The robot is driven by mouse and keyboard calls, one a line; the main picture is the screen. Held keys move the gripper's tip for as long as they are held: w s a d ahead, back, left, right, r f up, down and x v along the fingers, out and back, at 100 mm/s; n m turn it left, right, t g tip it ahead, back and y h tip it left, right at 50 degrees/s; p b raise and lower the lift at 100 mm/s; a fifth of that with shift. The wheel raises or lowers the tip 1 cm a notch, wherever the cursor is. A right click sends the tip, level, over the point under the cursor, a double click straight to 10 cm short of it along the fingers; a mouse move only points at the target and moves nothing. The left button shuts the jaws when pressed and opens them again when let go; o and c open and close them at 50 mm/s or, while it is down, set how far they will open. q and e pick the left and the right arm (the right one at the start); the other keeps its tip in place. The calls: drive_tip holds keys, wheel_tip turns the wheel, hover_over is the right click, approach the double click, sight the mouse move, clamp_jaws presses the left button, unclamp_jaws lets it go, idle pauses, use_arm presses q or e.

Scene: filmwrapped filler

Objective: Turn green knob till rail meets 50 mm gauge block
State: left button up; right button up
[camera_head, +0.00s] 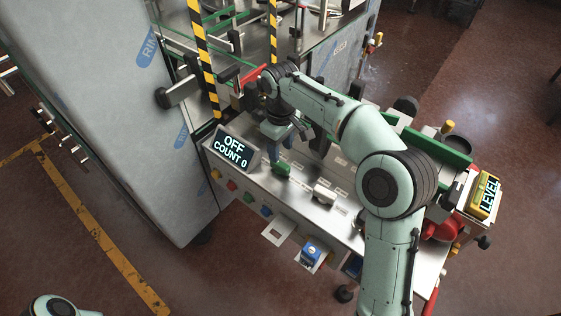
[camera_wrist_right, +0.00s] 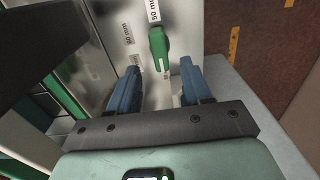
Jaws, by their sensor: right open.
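The green knob (camera_head: 281,169) is a short lever on the machine's metal top panel. In the right wrist view the green knob (camera_wrist_right: 158,45) lies just beyond the fingertips, in line with the gap. My right gripper (camera_head: 283,136) reaches down over the panel behind the knob, partly hidden by its own arm. In the wrist view its blue fingers (camera_wrist_right: 158,72) are apart with nothing between them. A long green rail (camera_head: 436,143) runs behind the arm, partly covered. Labels reading 50 mm (camera_wrist_right: 153,10) and 60 mm (camera_wrist_right: 128,34) are beside the knob. I cannot make out the gauge block.
A display (camera_head: 233,150) reads OFF, COUNT 0. A pale bent handle (camera_head: 324,192) is right of the knob. A blue item (camera_head: 310,252) sits on a front bracket. A yellow LEVEL box (camera_head: 485,196) is at right. A large grey cabinet (camera_head: 105,95) stands left.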

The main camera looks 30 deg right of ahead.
sight(280, 163)
wheel_tip(280, 163, down, 6)
drive_tip(key=shift+w+r+b, duration=0.1)
drive_tip(key=shift+r+b, duration=0.05)
drive_tip(key=shift+b, duration=0.2)
clamp_jaws()
